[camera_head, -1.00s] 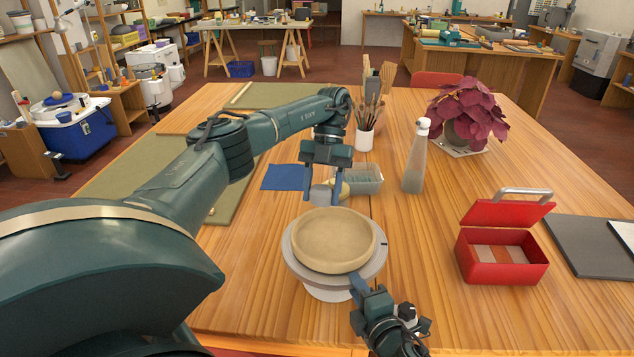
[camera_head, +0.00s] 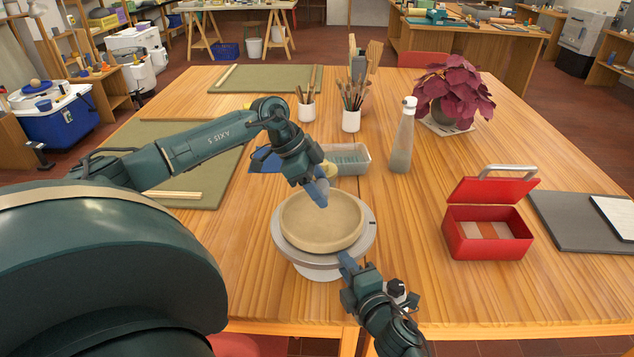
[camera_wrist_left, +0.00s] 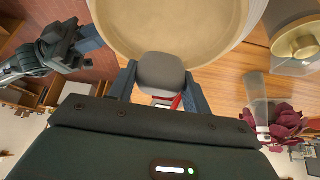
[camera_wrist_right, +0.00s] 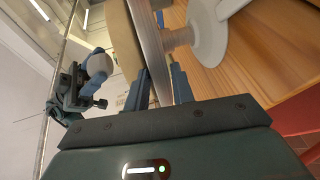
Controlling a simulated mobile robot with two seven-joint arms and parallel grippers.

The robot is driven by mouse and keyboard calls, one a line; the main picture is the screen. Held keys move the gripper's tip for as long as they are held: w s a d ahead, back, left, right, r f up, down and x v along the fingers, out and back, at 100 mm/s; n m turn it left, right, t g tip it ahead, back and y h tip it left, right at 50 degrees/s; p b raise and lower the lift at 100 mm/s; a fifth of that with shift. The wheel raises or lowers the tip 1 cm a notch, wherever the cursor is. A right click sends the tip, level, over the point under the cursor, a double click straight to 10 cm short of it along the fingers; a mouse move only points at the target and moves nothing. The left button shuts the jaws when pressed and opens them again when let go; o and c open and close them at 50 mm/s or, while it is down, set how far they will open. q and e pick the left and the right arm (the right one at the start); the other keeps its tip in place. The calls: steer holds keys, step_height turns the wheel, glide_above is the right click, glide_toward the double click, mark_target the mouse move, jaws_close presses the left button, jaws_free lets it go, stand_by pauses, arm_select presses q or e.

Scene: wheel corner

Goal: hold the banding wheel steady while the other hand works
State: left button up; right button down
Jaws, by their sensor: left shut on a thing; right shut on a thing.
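The banding wheel (camera_head: 365,246) stands near the table's front edge with a tan clay bowl (camera_head: 320,222) on its disc. The bowl looks upright and fairly centred. My right gripper (camera_head: 347,262) is shut on the disc's near edge; in the right wrist view the disc (camera_wrist_right: 150,50) passes between its fingers. My left gripper (camera_head: 320,195) is shut on a small rounded grey block (camera_wrist_left: 161,74), above the bowl's far rim. In the left wrist view the block overlaps the bowl (camera_wrist_left: 165,35); I cannot tell whether they touch.
A potted plant (camera_head: 455,95) is farther back. Table between wheel and box is clear.

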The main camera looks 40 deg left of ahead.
mark_target(325, 215)
arm_select(q)
steer(key=shift+f+n, duration=0.1)
steer(key=shift+n, duration=0.3)
steer(key=shift+f, duration=2.35)
steer(key=shift+d+f, duration=0.1)
steer(key=shift+f, duration=0.25)
steer(key=shift+f, duration=0.2)
steer(key=shift+w+a, duration=0.1)
steer(key=shift+a, duration=0.1)
steer(key=shift+w+a+r, duration=0.15)
steer(key=shift+w+a, duration=0.15)
steer(key=shift+a, duration=0.35)
steer(key=shift+s, duration=0.15)
